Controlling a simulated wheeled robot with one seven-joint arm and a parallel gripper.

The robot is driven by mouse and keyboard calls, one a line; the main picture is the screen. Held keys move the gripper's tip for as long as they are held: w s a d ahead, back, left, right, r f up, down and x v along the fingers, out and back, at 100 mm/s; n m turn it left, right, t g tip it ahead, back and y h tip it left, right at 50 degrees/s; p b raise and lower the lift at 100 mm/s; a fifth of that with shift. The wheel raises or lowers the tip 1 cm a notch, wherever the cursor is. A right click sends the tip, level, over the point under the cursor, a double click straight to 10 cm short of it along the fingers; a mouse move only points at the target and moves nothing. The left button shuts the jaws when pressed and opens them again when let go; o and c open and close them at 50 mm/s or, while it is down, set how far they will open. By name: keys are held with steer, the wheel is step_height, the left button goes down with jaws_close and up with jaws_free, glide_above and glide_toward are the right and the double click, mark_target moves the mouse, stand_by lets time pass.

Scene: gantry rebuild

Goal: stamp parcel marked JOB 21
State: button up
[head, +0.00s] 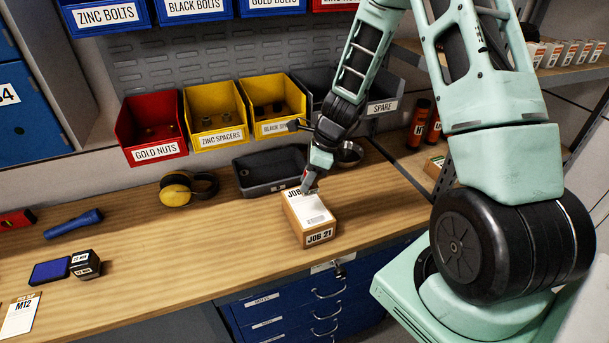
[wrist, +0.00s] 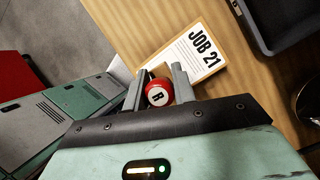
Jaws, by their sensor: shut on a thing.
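The parcel (head: 312,230) is a small brown box with a white label on top and JOB 21 on its front. It sits on the wooden bench below my gripper (head: 307,186). In the wrist view its top label (wrist: 190,58) reads JOB 21. My gripper (wrist: 157,84) is shut on a red round knob marked R (wrist: 158,94), which looks like a stamp's handle. The knob is between the two fingers, at the parcel's edge in that view. The lower end of the held thing is hidden, so I cannot tell whether it touches the parcel.
A blue ink pad (head: 49,272) and a black labelled block (head: 86,264) lie at the left. Yellow ear defenders (head: 177,190) and a dark tray (head: 267,187) lie behind the parcel. Coloured bins (head: 154,130) hang above. The bench left of the parcel (head: 220,240) is clear.

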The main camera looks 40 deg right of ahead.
steer(key=shift+f+b, duration=2.3)
steer(key=shift+f, duration=0.4)
steer(key=shift+s+f+b, duration=0.1)
steer(key=shift+f+b, duration=0.25)
steer(key=shift+f, duration=0.2)
steer(key=shift+r+p, duration=3.2)
steer(key=shift+r, duration=0.35)
